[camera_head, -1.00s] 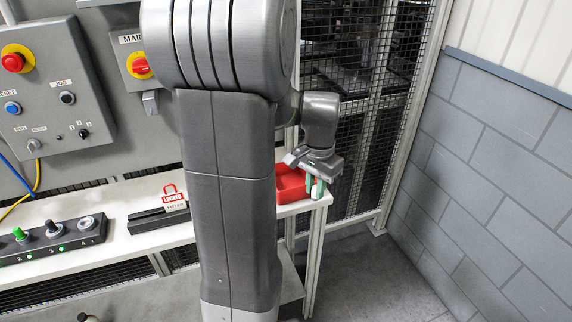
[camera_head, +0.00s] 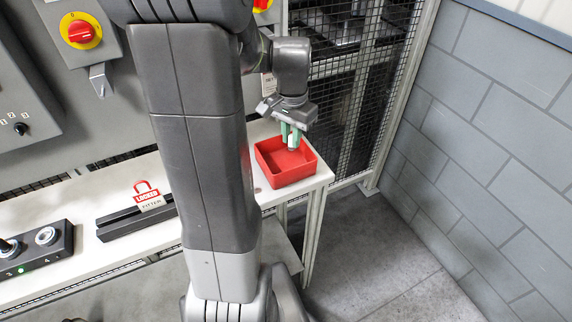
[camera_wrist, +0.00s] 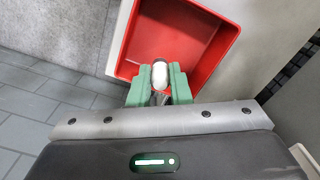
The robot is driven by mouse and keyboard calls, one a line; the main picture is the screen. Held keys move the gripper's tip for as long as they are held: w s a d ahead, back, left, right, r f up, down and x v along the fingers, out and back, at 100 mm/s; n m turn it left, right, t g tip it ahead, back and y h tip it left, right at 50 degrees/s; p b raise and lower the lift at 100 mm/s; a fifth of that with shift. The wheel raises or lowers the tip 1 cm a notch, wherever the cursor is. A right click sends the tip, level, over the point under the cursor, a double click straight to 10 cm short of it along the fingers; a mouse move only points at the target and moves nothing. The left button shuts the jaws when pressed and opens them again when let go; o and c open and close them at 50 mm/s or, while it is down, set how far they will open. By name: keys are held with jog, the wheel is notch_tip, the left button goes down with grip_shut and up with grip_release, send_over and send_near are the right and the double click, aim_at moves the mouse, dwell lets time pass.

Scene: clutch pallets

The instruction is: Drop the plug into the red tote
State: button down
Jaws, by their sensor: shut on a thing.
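The red tote (camera_head: 287,178) stands at the right end of the white bench in the head view; it also shows in the wrist view (camera_wrist: 215,60). My gripper (camera_head: 291,142) is over the tote, with its green fingers pointing down. In the wrist view my gripper (camera_wrist: 160,84) is shut on the plug (camera_wrist: 160,73), whose white rounded end shows between the fingers. The plug appears above the tote's inside, near one wall. Its lower part is hidden, and I cannot tell its exact height over the tote floor.
The bench (camera_head: 150,236) holds a black rail with a red lockout tag (camera_head: 148,195) and a control box (camera_head: 38,250) to the left. A mesh fence (camera_head: 345,110) stands behind the tote, and a grey block wall (camera_head: 495,130) is at the right. The floor before it is clear.

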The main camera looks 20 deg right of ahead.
jog(key=shift+f+b, duration=0.8)
jog(key=shift+f, duration=0.6)
jog(key=c, duration=1.3)
grip_release()
jog(key=shift+o, duration=0.2)
notch_tip(320, 180, up, 14)
jog(key=shift+f, duration=0.15)
